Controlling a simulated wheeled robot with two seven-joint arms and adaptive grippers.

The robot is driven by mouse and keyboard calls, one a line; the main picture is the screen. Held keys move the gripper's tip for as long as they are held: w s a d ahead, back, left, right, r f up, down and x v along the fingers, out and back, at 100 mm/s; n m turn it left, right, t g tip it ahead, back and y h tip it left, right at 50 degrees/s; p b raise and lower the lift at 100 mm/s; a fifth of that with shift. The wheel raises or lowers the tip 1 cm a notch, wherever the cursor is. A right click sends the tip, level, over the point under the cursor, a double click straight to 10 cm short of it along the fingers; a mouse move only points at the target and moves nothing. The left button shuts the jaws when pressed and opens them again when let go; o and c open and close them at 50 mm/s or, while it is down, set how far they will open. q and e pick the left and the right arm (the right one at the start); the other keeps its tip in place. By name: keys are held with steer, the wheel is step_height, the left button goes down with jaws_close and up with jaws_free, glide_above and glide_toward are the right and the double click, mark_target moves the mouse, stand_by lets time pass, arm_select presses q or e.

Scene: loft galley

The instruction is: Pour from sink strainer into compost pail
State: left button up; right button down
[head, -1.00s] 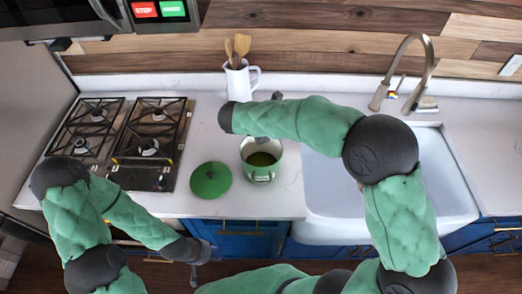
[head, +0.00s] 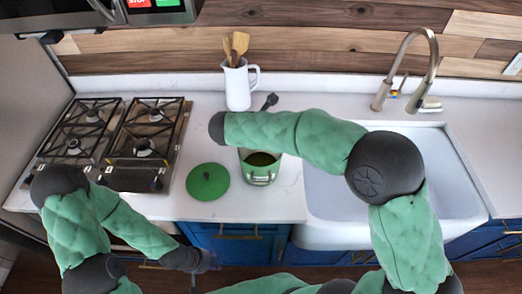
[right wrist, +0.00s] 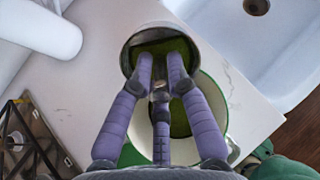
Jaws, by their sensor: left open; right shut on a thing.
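The compost pail (head: 259,179), a green pot with a pale rim, stands open on the counter with green inside. In the right wrist view its pale rim (right wrist: 229,106) shows below the strainer. My right gripper (right wrist: 160,88) has purple fingers shut on the sink strainer (right wrist: 128,50), a metal-rimmed round cup with green stuff in it. The strainer overlaps the pail's opening there; how far it is tilted I cannot tell. In the head view my right forearm hides most of that gripper and the strainer. My left gripper (head: 207,262) is open and empty, low before the counter's front.
A green lid (head: 207,181) lies left of the pail, beside the stove (head: 150,145). A white pitcher (head: 238,88) with wooden utensils stands behind. The white sink (head: 330,205) and tall faucet (head: 431,65) are at right. Some counter (head: 285,190) is bare before the sink.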

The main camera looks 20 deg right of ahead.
steer(key=shift+w+a+f+b, duration=0.1)
steer(key=shift+a+f+b, duration=0.2)
steer(key=shift+b, duration=0.3)
steer(key=shift+d+f+b, duration=0.1)
steer(key=shift+d+b, duration=0.05)
steer(key=shift+b, duration=0.35)
steer(key=shift+t+h, duration=0.3)
steer(key=shift+s+b, duration=0.2)
steer(key=shift+b, duration=0.5)
steer(key=shift+a+b, duration=0.25)
steer(key=shift+b, duration=0.05)
steer(key=shift+s+d+h+b, duration=0.1)
steer(key=shift+h+b, duration=0.2)
steer(key=shift+b, duration=0.15)
steer(key=shift+t, duration=0.3)
steer(key=shift+b, duration=0.7)
steer(key=h+b, duration=0.1)
steer(key=b, duration=0.1)
steer(key=a+t+h+b, duration=0.1)
steer(key=b, duration=0.2)
steer(key=shift+s+t, duration=0.3)
steer(key=shift+s+a+t+h, duration=0.4)
steer(key=shift+s+a+h, duration=0.25)
steer(key=shift+a, duration=0.1)
steer(key=shift+s+a+f+t+h+b, duration=0.15)
steer(key=shift+a+t+h+b, duration=0.2)
steer(key=shift+t+h, duration=0.3)
